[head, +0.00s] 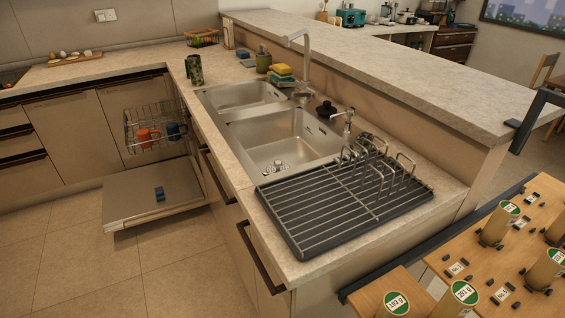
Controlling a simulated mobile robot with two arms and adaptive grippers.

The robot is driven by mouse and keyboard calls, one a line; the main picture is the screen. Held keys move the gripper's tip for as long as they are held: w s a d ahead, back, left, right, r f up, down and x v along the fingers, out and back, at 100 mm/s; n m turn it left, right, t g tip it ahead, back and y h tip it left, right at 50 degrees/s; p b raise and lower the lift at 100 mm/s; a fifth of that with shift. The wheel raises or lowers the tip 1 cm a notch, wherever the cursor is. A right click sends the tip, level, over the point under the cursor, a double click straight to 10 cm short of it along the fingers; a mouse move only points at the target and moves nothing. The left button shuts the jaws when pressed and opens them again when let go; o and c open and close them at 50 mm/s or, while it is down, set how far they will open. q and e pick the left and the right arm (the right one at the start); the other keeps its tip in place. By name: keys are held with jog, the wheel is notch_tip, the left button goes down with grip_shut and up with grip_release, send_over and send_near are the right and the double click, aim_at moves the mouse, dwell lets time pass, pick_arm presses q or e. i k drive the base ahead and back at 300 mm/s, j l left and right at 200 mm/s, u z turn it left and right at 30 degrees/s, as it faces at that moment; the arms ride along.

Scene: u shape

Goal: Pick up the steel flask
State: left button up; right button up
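I cannot make out a thing that is clearly a steel flask. The nearest in shape is a dark, mottled green-grey upright cylinder (194,69) on the counter, left of the sink's far end. It seems to have a small handle or loop on its left side, and its material is too small to tell. Neither of my grippers shows in the head view, so nothing is seen touching or holding it.
The steel double sink (270,142) has a tall tap (305,60). A dark drying rack (335,205) covers the near counter. Sponges (281,74) and a green cup (263,64) stand behind the sink. The dishwasher door (120,205) is open low at left. Labelled cylinders (497,224) stand bottom right.

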aim_at(194, 61)
jog(key=i+j+z, duration=0.1)
jog(key=i+j+u, duration=0.45)
jog(key=j, duration=0.15)
jog(key=i+j+u, duration=0.85)
